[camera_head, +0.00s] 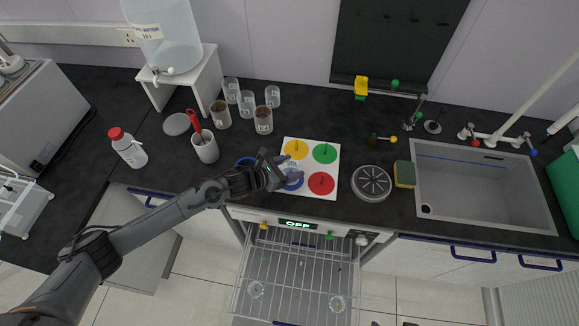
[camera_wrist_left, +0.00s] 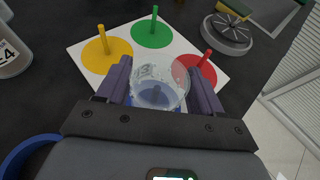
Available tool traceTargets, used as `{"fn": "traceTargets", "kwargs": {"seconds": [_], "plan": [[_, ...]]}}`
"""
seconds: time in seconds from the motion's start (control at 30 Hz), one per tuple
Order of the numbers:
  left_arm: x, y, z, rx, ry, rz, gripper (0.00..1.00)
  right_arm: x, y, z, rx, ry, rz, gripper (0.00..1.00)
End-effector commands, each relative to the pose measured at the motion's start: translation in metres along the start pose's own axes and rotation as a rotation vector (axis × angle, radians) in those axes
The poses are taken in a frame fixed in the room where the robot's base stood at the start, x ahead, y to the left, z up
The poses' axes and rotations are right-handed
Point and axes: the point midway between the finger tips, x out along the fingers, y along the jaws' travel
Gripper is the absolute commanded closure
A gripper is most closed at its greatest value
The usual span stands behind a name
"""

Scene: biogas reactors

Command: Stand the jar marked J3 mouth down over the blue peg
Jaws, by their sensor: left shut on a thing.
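My left gripper (camera_head: 285,172) is shut on a clear jar (camera_wrist_left: 160,84), with one finger on each side of it. The jar is over the blue disc (camera_head: 293,180) of the white board (camera_head: 305,195). In the left wrist view the blue shape of the disc and peg shows through the jar. I cannot tell whether the jar rests on the board or hangs just above it. My right gripper is not in view.
Yellow (camera_head: 296,149), green (camera_head: 325,153) and red (camera_head: 321,183) discs with pegs surround the blue one. Several jars (camera_head: 247,103) stand behind left. A round scale-like device (camera_head: 371,183), a sponge (camera_head: 404,174) and a sink (camera_head: 480,190) are at right. An open rack (camera_head: 295,275) juts out below the counter.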

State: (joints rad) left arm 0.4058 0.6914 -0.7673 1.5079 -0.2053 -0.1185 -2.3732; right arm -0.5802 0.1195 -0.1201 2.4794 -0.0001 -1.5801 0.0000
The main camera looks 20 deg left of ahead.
Motion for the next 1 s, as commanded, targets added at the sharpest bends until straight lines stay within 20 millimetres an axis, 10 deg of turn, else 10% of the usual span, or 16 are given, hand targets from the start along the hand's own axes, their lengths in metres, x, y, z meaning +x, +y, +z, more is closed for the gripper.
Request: {"fn": "traceTargets", "kwargs": {"seconds": [0.27,0.3,0.5,1.0], "plan": [[0.0,0.0,0.0,0.0,-0.001,0.0,0.67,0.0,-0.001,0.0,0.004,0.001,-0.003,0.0],[0.0,0.0,0.0,0.0,-0.001,0.0,0.32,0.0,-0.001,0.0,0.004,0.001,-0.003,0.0],[0.0,0.0,0.0,0.0,-0.001,0.0,0.04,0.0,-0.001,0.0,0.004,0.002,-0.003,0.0],[-0.017,0.001,-0.001,0.002,0.002,0.001,0.04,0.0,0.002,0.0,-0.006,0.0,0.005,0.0]]}}
